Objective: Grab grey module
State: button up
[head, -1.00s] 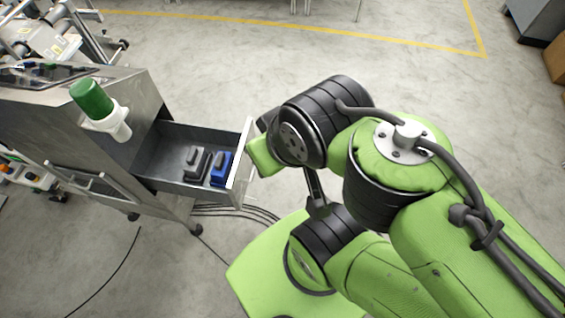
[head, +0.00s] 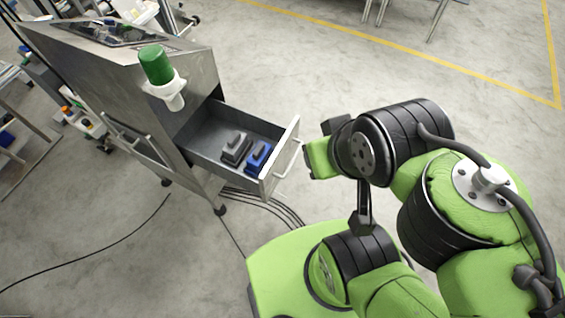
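The grey module (head: 236,148) lies in the open metal drawer (head: 205,127), towards its front. The blue module (head: 258,157) lies right beside it, nearer the drawer front. My arm is to the right of the drawer, with its green and black wrist section just past the drawer handle. A dark part (head: 364,208) hangs below the wrist and may belong to my gripper. The fingertips cannot be made out, so whether it is open or shut does not show. Nothing of my arm covers the grey module.
The drawer handle (head: 289,158) sticks out towards my arm. Black cables (head: 262,203) lie on the floor below. Open floor lies behind the drawer, up to a yellow line.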

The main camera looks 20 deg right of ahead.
aim_at(237, 144)
jog(key=i+l+u, duration=0.2)
jog(key=u, duration=0.3)
jog(key=i+l+u, duration=0.15)
jog(key=l+u, duration=0.35)
jog(key=i+l+u, duration=0.1)
jog(key=l+u, duration=0.15)
jog(key=u, duration=0.25)
jog(key=l+u, duration=0.8)
jog(key=u, duration=0.15)
jog(key=k+l+u, duration=0.15)
jog(key=l+u, duration=0.2)
jog(key=u, duration=0.15)
jog(key=k+l+u, duration=0.2)
jog(key=u, duration=0.3)
jog(key=l, duration=0.1)
